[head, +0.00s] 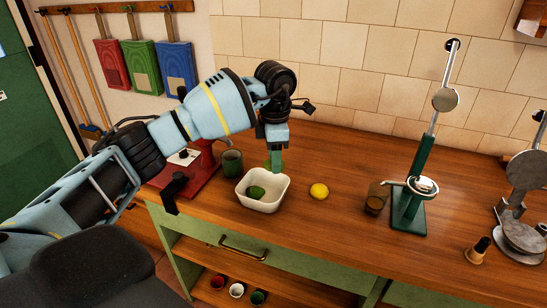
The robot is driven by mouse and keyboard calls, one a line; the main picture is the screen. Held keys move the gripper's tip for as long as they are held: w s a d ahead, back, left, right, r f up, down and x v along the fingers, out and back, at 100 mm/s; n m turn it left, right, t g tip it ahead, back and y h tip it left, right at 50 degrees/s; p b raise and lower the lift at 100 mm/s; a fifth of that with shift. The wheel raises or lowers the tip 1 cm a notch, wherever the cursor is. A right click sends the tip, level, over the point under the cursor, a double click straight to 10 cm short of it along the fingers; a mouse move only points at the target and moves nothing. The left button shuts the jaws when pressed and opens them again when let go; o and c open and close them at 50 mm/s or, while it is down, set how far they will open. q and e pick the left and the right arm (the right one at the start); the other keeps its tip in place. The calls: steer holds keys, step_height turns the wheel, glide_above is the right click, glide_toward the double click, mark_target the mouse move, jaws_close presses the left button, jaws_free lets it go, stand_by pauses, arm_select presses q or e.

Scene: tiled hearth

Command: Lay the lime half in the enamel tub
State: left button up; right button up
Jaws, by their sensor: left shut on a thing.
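My left gripper (275,148) points down above the back rim of the white enamel tub (283,196). It is shut on a small green piece (274,164), which looks like the lime half; the fingers hide part of it. The piece is held over the tub's back edge, and I cannot tell whether it touches the rim. Another dark green piece (257,191) lies inside the tub on its floor. My right gripper is not in view.
A green cup (232,163) stands left of the tub, near a red device (199,176). A yellow lemon (319,191) lies to the right. Further right are a brown glass (376,198) and a green lever press (408,213). The wooden counter behind the lemon is clear.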

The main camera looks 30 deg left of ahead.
arm_select(q)
steer(key=shift+w+a+f, duration=0.1)
steer(key=shift+a+f, duration=0.3)
